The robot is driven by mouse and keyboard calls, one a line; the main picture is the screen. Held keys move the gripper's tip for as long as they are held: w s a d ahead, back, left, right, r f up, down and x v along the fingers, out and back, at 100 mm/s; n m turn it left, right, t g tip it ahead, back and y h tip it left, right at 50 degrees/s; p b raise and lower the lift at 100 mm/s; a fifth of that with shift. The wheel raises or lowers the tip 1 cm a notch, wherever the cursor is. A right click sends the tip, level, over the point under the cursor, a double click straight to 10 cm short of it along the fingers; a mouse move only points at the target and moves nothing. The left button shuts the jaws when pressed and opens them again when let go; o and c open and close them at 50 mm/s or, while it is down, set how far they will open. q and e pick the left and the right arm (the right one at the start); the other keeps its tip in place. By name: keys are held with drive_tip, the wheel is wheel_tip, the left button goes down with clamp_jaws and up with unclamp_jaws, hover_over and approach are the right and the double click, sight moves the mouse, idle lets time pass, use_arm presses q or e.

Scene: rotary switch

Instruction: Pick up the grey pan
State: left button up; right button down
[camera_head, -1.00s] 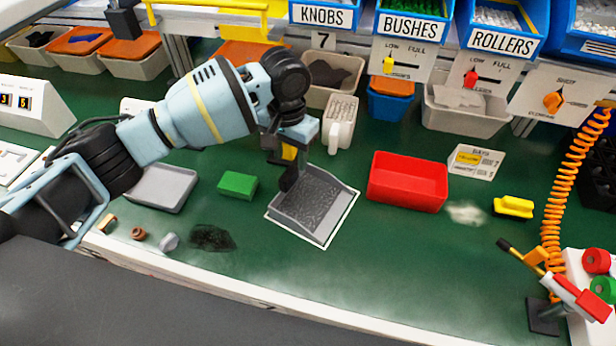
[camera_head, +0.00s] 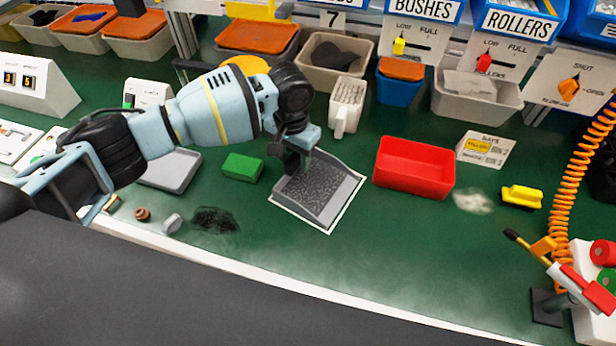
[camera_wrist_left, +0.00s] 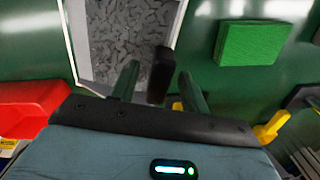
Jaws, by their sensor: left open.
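The grey pan (camera_head: 325,189) lies on a white-outlined patch of the green bench, with dark grey grains in it. Its black handle (camera_wrist_left: 160,75) shows in the left wrist view, where the pan's grainy tray (camera_wrist_left: 120,35) fills the upper left. My left gripper (camera_head: 293,164) is at the handle end of the pan, pointing down. Its two fingers (camera_wrist_left: 158,86) are open, one on each side of the handle, with gaps between. In the head view the arm and gripper hide most of the handle. My right gripper is not in view.
A green block (camera_head: 242,167) lies left of the pan, and a red bin (camera_head: 414,167) stands to its right. A white jug-like container (camera_head: 346,108) stands behind. A grey tray (camera_head: 170,168) is farther left. The bench in front of the pan is clear.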

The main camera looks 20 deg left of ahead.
use_arm(q)
drive_tip(key=shift+f, duration=0.3)
drive_tip(key=shift+c, duration=0.4)
clamp_jaws()
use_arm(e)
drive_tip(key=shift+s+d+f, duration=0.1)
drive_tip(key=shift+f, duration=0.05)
use_arm(q)
drive_tip(key=shift+r, duration=0.1)
